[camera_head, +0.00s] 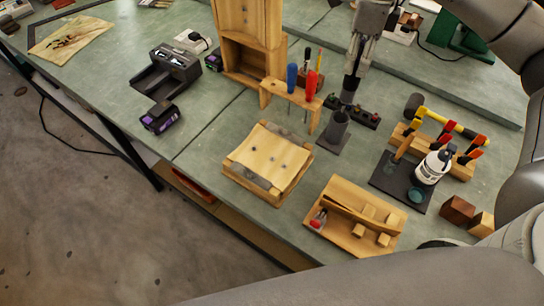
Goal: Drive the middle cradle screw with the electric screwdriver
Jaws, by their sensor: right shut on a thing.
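The wooden cradle (268,158) lies near the bench's front edge, with grey strips along its far and near sides. Small dark spots show on its top, but I cannot tell which is the middle screw. My right gripper (358,68) points down behind and to the right of the cradle. I cannot tell whether the screwdriver's lower end is inside the holder. My left gripper is not in view.
A wooden rack (290,96) with screwdrivers stands behind the cradle. A wooden tray (352,222) with blocks lies in front right. A white bottle (433,166) and a tool rack (462,160) stand to the right. Bare bench (215,140) shows left of the cradle.

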